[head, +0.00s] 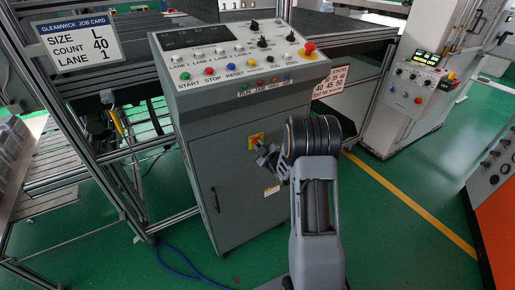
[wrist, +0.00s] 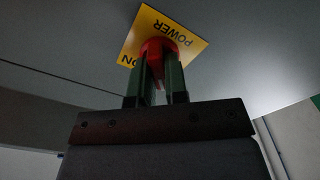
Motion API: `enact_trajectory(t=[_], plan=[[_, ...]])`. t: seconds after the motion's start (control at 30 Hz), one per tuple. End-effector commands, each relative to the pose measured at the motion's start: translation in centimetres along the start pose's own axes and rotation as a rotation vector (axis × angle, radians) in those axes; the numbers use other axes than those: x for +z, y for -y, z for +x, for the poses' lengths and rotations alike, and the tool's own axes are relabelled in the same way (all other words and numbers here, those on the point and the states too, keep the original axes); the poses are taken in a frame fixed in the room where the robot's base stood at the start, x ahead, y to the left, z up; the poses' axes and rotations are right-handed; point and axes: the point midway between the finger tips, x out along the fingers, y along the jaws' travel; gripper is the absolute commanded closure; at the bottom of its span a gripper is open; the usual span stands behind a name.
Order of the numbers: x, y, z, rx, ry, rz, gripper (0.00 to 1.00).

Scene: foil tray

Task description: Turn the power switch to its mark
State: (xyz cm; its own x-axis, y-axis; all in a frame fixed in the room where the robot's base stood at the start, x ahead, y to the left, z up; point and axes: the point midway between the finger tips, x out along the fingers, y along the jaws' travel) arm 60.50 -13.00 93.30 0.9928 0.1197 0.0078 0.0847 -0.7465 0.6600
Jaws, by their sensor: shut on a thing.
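The power switch is a red knob (wrist: 160,46) on a yellow plate (wrist: 188,40) with the words POWER and ON, seen in the wrist view. In the head view the yellow plate (head: 257,139) sits on the front of the grey control cabinet (head: 236,186). My gripper (wrist: 160,62) is shut on the red knob, with one green finger on each side. In the head view my gripper (head: 266,155) reaches the cabinet front just below the plate. My fingers hide part of the knob, and I cannot tell which way it points.
The console top (head: 225,62) above the switch carries several buttons, knobs and a red emergency stop (head: 308,48). A job card (head: 77,36) hangs at the upper left. Metal frames stand on the left. Green floor (head: 390,235) is clear to the right of my arm.

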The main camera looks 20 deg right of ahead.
Motion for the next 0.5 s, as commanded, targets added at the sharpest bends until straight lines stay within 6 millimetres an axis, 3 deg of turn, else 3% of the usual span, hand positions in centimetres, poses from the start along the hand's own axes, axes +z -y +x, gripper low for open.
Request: enact_trajectory(t=[0.1, 0.5], plan=[[0.98, 0.53, -0.25, -0.003, 0.017, 0.079, 1.0], [1.19, 0.59, -0.33, 0.001, 0.022, 0.45, 1.0]])
